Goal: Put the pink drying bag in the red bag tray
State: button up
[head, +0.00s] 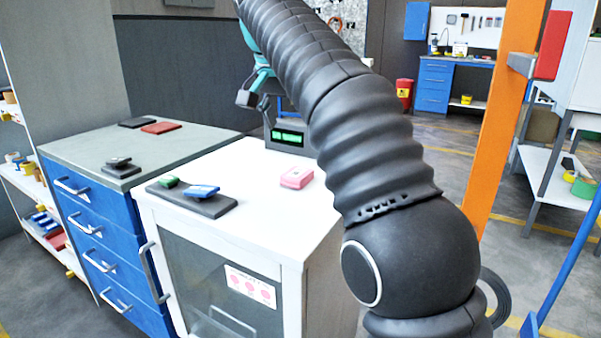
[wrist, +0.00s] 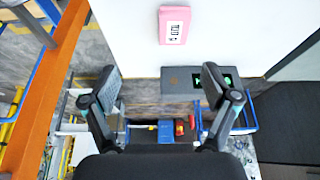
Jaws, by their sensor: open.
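The pink drying bag (head: 297,177) lies on the white cabinet top, near its right side. It also shows in the wrist view (wrist: 174,26), with a printed label, beyond my fingertips. My gripper (wrist: 162,76) is open and empty, its two fingers spread wide, apart from the bag. In the head view my gripper (head: 250,97) is partly hidden behind my dark arm sleeve, above the cabinet's back edge. A flat red tray (head: 161,127) lies at the back of the grey top of the blue drawer cabinet, and looks empty.
A dark tray (head: 215,208) with a green bag (head: 168,182) and a blue bag (head: 203,191) is on the white cabinet. A grey scale (head: 288,150) with a green display stands at its back. A black tray (head: 136,123) lies beside the red one. An orange post (head: 505,110) stands right.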

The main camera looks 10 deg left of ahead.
jog(key=a, duration=0.2)
jog(key=b, duration=0.2)
send_over(294, 174)
jog(key=s, duration=0.2)
notch_tip(294, 174, down, 8)
jog(key=shift+s+r, duration=0.15)
jog(key=shift+r, duration=0.05)
jog(key=shift+a+b+x, duration=0.15)
jog(key=shift+b+x, duration=0.2)
jog(key=shift+x, duration=1.1)
jog(key=shift+a+b+x, duration=0.2)
jog(key=shift+b+x, duration=0.15)
jog(key=shift+x, duration=1.1)
jog(key=shift+s, duration=0.1)
jog(key=c, duration=1.4)
